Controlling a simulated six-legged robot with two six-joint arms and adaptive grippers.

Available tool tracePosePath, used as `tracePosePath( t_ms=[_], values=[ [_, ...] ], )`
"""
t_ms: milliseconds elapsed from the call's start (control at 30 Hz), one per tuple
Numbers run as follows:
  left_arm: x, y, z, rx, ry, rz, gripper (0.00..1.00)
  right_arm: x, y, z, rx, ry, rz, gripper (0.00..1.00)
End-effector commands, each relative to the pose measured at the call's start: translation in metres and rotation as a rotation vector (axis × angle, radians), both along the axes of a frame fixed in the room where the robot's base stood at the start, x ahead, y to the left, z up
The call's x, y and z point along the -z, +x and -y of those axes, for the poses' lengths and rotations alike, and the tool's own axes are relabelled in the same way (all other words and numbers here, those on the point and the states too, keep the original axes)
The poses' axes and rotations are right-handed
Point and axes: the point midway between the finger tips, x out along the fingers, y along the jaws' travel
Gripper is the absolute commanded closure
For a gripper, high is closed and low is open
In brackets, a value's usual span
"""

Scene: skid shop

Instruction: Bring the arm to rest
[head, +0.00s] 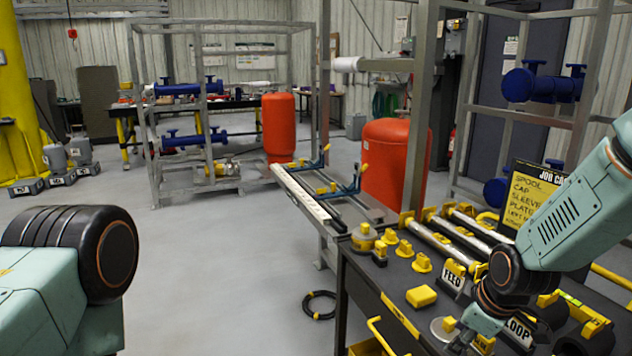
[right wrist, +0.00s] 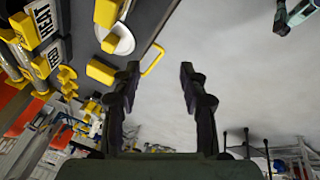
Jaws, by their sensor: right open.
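My right arm comes in from the right in the head view, over the dark workbench (head: 385,285). Its gripper (head: 462,345) is low at the bench's front edge, partly cut off by the bottom of the picture. In the right wrist view the two dark fingers of this gripper (right wrist: 160,72) stand apart with nothing between them. Grey floor shows beyond the gap, and the bench edge lies to the left. My left gripper is not seen in the head view.
Yellow blocks (head: 422,297), a FEED sign (head: 453,275) and metal tubes (head: 440,243) crowd the bench. A yellow handle (right wrist: 153,60) juts from its edge. A black ring (head: 319,305) lies on the floor. Red tanks (head: 397,160) stand behind. The central floor is clear.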

Motion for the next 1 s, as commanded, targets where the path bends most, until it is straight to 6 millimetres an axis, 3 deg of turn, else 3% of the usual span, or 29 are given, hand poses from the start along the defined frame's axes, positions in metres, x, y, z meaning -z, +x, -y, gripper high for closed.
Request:
tracePosePath(
  t_ms=[33, 167, 267, 400, 600, 700, 833, 1000],
  values=[
    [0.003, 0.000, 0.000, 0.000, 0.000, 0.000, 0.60, 0.019, -0.012, -0.006, 0.098, 0.043, -0.002, 0.57],
    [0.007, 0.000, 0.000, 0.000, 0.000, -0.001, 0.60, 0.064, -0.046, -0.020, 0.369, 0.157, -0.003, 0.57],
    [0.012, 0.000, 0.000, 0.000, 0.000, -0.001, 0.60, 0.102, -0.087, -0.028, 0.585, 0.232, -0.026, 0.57],
    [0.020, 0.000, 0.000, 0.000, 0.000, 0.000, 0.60, 0.153, -0.164, -0.034, 0.845, 0.283, -0.087, 0.57],
    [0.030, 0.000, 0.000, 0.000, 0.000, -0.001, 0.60, 0.198, -0.275, -0.038, 0.964, 0.208, -0.231, 0.57],
    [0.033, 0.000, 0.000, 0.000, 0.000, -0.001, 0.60, 0.210, -0.316, -0.039, 0.960, 0.158, -0.313, 0.57],
    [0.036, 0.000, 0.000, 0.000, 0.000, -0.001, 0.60, 0.223, -0.343, -0.040, 0.952, 0.123, -0.369, 0.57],
    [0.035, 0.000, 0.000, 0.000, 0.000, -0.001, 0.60, 0.225, -0.350, -0.040, 0.951, 0.115, -0.384, 0.57]
  ],
)
